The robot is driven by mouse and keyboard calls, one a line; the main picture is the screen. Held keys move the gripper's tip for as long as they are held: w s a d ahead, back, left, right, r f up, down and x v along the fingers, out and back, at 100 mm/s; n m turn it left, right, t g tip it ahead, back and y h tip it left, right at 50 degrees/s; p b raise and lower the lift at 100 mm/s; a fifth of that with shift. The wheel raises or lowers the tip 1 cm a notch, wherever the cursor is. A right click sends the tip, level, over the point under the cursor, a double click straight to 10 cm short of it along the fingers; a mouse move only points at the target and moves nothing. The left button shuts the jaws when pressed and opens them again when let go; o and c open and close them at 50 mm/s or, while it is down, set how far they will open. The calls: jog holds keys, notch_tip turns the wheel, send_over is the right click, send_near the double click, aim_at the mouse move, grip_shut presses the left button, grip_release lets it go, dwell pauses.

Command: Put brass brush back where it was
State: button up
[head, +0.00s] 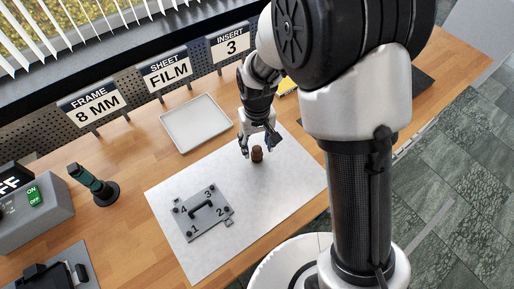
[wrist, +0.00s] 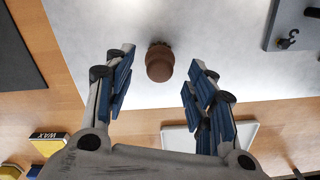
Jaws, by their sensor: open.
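A small brown, rounded, knob-like object (head: 257,154) stands on the pale mat (head: 285,185); it also shows in the wrist view (wrist: 159,64). Nothing is held.
A grey plate with a handle and numbered corners (head: 216,219) lies on the mat. An empty white tray (head: 196,124) stands behind. A yellow WAX block (wrist: 48,145) and a dark mat (wrist: 18,55) lie nearby.

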notch_tip(320, 180, up, 8)
jog(key=p, duration=0.2)
notch_tip(320, 180, up, 13)
jog(key=m+t, duration=0.2)
send_over(257, 149)
jog(key=s+d, duration=0.7)
jog(key=s+d+r+t, duration=0.1)
jog(key=s+d+r, duration=0.1)
jog(key=s, duration=0.4)
jog(key=s+d+r+m+t, duration=0.1)
jog(key=s+d+r, duration=0.1)
jog(key=s, duration=0.4)
jog(key=shift+s+d+r+t, duration=0.15)
jog(key=shift+s+d+t, duration=0.15)
jog(key=shift+d, duration=0.55)
